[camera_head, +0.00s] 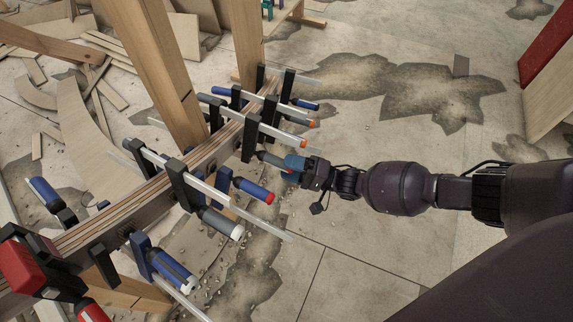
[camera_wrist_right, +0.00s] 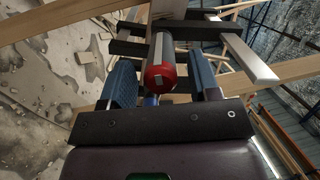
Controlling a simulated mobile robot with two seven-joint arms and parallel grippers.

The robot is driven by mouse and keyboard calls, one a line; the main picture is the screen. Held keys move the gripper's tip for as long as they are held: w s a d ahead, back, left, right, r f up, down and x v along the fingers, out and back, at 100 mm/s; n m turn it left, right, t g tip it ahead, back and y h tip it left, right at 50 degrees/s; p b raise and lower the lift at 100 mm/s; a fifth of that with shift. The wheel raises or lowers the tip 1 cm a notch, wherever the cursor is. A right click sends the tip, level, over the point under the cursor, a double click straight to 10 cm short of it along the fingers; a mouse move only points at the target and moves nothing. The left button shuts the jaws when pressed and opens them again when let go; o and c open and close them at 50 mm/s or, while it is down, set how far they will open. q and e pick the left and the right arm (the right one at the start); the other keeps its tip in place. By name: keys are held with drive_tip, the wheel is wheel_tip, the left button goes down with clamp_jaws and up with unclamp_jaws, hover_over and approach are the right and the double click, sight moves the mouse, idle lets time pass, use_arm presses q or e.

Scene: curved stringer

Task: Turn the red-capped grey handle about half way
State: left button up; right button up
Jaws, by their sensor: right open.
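The red-capped grey handle belongs to a bar clamp on the curved wooden stringer (camera_head: 146,196). In the right wrist view its red cap (camera_wrist_right: 160,76) points at the camera, with the grey grip (camera_wrist_right: 163,45) behind it. In the head view the grey grip (camera_head: 269,158) shows just left of my right gripper (camera_head: 290,162), which hides the cap. My right gripper is open, its two blue fingers (camera_wrist_right: 162,84) on either side of the handle's cap end. My left gripper is not in view.
Close by are several other clamps: a blue handle with a red cap (camera_head: 254,190), a grey handle with a white cap (camera_head: 222,223) and orange-tipped handles (camera_head: 291,142). Wooden posts (camera_head: 165,75) stand behind the stringer. The stained floor (camera_head: 370,260) in front is open.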

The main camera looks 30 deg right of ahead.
use_arm(q)
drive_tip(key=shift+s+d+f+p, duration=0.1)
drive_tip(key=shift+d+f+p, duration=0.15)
drive_tip(key=shift+p, duration=0.15)
use_arm(e)
drive_tip(key=v, duration=0.9)
drive_tip(key=shift+s+d, duration=0.2)
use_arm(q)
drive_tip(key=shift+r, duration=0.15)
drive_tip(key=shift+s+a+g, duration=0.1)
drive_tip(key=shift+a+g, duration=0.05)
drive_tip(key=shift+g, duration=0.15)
use_arm(e)
drive_tip(key=shift+v, duration=1)
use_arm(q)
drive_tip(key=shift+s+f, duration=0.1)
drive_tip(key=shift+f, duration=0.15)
use_arm(e)
drive_tip(key=shift+s+a, duration=0.1)
drive_tip(key=shift+s, duration=0.05)
